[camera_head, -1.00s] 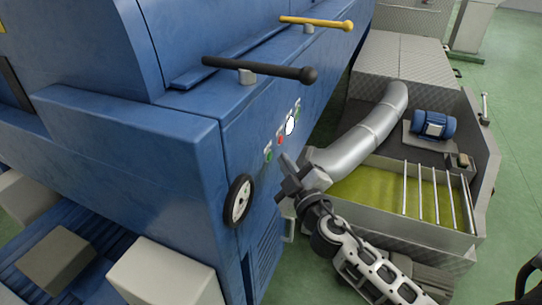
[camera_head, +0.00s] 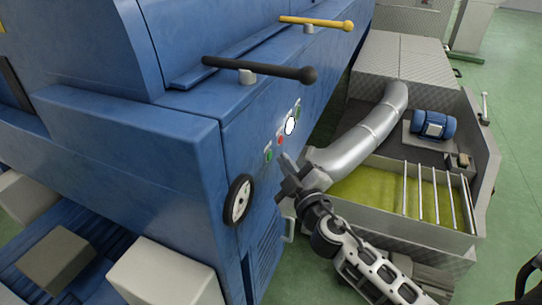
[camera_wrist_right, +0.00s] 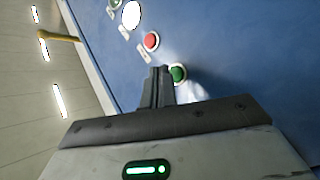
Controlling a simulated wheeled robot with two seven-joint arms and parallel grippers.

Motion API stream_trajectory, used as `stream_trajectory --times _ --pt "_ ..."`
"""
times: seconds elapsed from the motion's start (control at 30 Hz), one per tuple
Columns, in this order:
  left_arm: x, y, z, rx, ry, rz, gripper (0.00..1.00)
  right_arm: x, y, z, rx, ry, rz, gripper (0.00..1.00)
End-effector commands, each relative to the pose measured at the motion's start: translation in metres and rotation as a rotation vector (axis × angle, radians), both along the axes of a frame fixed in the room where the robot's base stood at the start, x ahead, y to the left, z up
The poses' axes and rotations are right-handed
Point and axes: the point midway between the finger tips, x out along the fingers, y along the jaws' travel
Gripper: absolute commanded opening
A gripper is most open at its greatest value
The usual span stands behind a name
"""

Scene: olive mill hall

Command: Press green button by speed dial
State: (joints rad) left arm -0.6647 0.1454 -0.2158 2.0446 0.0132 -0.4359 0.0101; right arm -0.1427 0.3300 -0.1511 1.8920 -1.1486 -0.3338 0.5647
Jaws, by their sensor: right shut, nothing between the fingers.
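The blue machine's side panel carries a row of controls: a green button (camera_head: 268,156), a red button (camera_head: 280,140), a white round dial (camera_head: 290,125) and another green button (camera_head: 297,111) just beyond the dial. My right gripper (camera_head: 285,160) is shut and empty, its tips just right of the nearer green button. In the right wrist view the closed fingers (camera_wrist_right: 159,74) point at the panel beside that green button (camera_wrist_right: 177,74); whether they touch is unclear. The red button (camera_wrist_right: 151,41) and bright dial (camera_wrist_right: 131,14) lie beyond. My left gripper is out of view.
A black handwheel (camera_head: 239,200) sits on the panel below the buttons. A black lever (camera_head: 270,70) and a yellow lever (camera_head: 315,23) stick out above. A silver duct (camera_head: 360,135) and a basin of green paste (camera_head: 385,188) stand right of my arm.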

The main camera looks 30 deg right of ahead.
Motion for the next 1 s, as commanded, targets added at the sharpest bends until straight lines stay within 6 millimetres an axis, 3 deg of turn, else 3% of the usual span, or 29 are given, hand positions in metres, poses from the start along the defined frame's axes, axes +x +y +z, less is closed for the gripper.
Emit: stream_trajectory --times 1.0 --pt "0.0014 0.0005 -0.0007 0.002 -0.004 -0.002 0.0 0.0066 0.0056 0.0001 0.0 0.0 0.0 0.0"
